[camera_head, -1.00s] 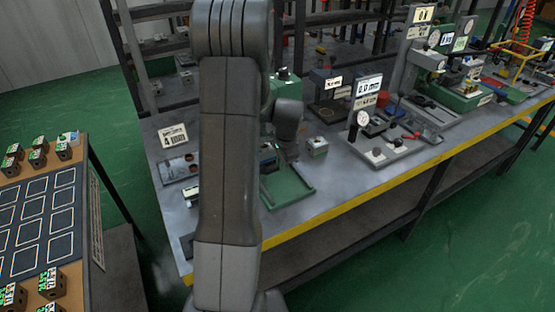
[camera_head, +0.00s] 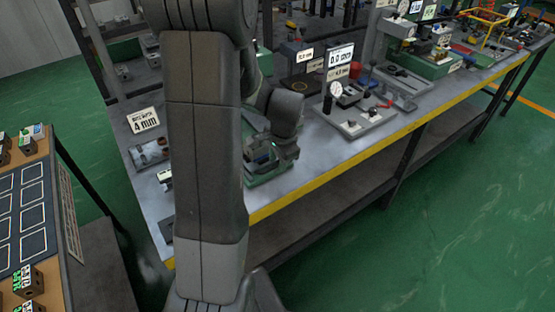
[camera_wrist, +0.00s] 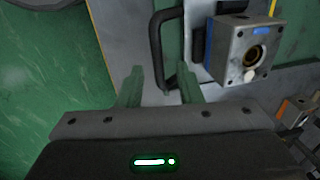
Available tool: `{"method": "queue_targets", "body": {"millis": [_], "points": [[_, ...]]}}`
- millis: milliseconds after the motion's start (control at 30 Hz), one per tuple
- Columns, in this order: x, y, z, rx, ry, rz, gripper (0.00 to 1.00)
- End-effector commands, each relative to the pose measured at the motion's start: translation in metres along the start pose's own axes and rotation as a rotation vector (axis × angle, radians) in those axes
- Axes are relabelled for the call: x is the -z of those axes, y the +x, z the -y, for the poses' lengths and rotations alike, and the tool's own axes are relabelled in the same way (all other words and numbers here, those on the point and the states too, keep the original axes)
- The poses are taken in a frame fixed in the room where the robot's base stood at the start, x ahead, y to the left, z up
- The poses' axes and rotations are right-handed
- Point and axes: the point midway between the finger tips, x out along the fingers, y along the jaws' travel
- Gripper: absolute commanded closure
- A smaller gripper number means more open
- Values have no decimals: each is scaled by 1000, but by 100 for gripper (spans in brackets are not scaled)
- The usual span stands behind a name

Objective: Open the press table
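The press table is a green machine base (camera_head: 268,177) on the workbench in the head view, mostly hidden behind my arm. A grey metal valve block (camera_wrist: 232,48) with a round brass-coloured bore sits right of the handle.
The grey workbench (camera_head: 300,170) has a yellow front edge. A gauge fixture (camera_head: 352,115) stands to the right of the press, and a "4 mm" sign (camera_head: 143,121) to the left. A side table (camera_head: 42,170) with marked squares and small blocks stands at far left. Green floor is open at right.

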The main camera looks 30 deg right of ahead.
Motion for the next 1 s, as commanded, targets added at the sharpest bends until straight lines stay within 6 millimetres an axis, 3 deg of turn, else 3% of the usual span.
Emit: {"method": "queue_targets", "body": {"millis": [367, 800, 1000], "points": [[0, -10, 0, 2, 0, -1, 68], [1, -101, 1, 4, 0, -4, 68], [0, -129, 0, 2, 1, -1, 68]]}}
